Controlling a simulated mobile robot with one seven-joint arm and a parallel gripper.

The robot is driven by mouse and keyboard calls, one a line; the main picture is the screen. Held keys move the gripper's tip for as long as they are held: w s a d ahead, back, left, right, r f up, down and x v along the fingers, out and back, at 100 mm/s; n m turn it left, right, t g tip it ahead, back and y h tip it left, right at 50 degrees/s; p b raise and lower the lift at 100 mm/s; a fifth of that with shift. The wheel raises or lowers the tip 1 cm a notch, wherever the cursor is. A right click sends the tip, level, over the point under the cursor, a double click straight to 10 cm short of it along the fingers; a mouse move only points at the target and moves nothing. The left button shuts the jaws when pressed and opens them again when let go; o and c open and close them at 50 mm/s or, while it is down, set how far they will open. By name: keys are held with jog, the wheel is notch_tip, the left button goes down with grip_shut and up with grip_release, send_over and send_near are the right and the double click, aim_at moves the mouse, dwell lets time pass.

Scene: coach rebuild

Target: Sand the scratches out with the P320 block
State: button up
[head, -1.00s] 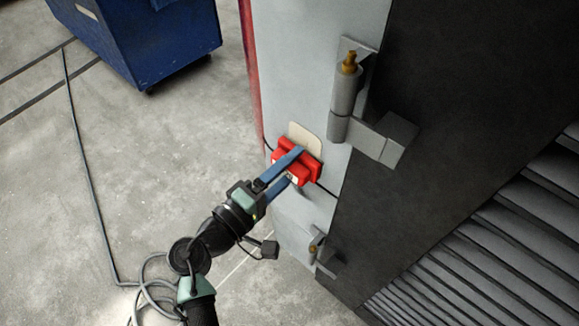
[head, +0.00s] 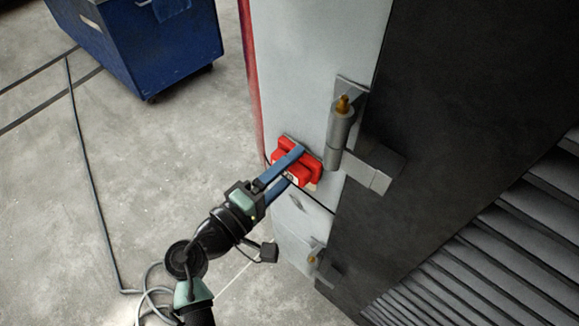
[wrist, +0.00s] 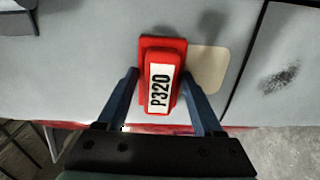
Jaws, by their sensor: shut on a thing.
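My gripper (head: 293,165) is shut on the red P320 block (wrist: 161,80), whose white label faces the wrist camera between the blue fingers. The block is at the pale grey panel (head: 310,70); I cannot tell whether it touches the surface. A beige patch (wrist: 207,70) shows to the right of the block in the wrist view, partly hidden behind it. A dark scuffed mark, seemingly the scratches (wrist: 281,78), lies farther right, across a dark seam (wrist: 245,62). It shows faintly below the block in the head view (head: 297,202).
A grey hinge (head: 341,130) with a brass tip juts out right of the block. A second, lower hinge (head: 316,252) sits near the panel's bottom. A dark louvred panel (head: 490,240) fills the right. A blue wheeled bin (head: 150,50) and a loose cable (head: 95,200) are on the floor.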

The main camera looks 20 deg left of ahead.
jog(key=shift+r+p, duration=0.45)
jog(key=shift+r, duration=0.5)
jog(key=shift+w, duration=0.1)
notch_tip(320, 180, down, 11)
jog(key=b, duration=1.1)
jog(key=shift+f, duration=0.1)
jog(key=v, duration=0.6)
jog(key=shift+v, duration=1.65)
